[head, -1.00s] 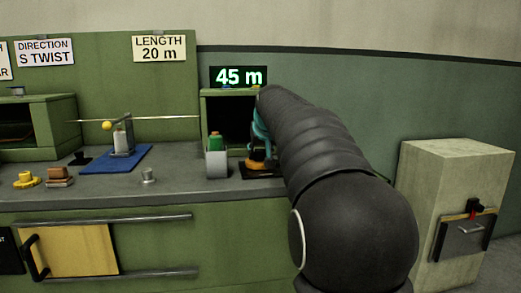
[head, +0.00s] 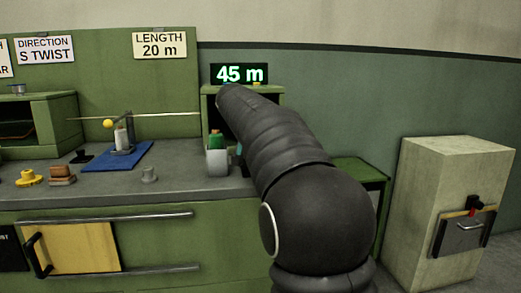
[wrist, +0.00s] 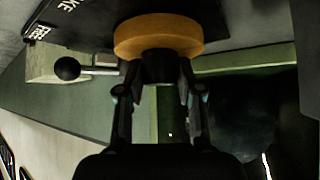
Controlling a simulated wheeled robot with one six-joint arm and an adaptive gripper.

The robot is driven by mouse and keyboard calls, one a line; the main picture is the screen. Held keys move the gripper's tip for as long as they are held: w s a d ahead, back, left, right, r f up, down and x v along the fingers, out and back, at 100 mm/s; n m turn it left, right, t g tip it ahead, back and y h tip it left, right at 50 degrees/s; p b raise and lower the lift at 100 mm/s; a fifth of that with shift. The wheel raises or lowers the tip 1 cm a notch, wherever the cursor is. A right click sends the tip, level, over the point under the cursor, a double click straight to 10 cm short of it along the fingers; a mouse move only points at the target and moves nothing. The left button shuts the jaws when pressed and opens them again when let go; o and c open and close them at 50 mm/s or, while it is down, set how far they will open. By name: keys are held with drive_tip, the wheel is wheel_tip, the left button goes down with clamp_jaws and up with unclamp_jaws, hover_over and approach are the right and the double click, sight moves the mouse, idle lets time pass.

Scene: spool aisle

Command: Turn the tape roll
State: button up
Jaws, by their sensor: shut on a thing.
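In the wrist view the tape roll (wrist: 160,32) is a thick orange ring with a dark hub (wrist: 158,66) at its middle, beside a black plate (wrist: 85,12) with white lettering. My gripper (wrist: 157,80) has its two fingers on either side of the dark hub, shut on it, with the orange ring just beyond the fingertips. In the head view my arm hides the tape roll and nearly all of my gripper.
A lever with a black ball (wrist: 67,68) sticks out left of the roll in the wrist view. In the head view a light grey cup (head: 217,162) with a green-topped item stands close left of my arm. A lit sign (head: 239,74) reads 45 m.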

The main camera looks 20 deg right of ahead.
idle(0.4)
drive_tip(key=o, duration=1.2)
drive_tip(key=v, duration=1.2)
drive_tip(key=s+a+f+n+y, duration=0.2)
drive_tip(key=s+a+f+n, duration=0.1)
drive_tip(key=s+f, duration=0.6)
drive_tip(key=s+a+f+n+y, duration=0.2)
drive_tip(key=s+a+f, duration=0.3)
drive_tip(key=s+f, duration=0.5)
drive_tip(key=s+a+f+n+y, duration=0.2)
drive_tip(key=s+a+f+n, duration=0.2)
drive_tip(key=s+f, duration=0.5)
drive_tip(key=shift+s+a+f+g+y, duration=0.15)
drive_tip(key=shift+s, duration=0.8)
drive_tip(key=shift+s+a+f+g+y, duration=0.1)
drive_tip(key=shift+s+a+g+y, duration=0.1)
drive_tip(key=shift+s, duration=0.75)
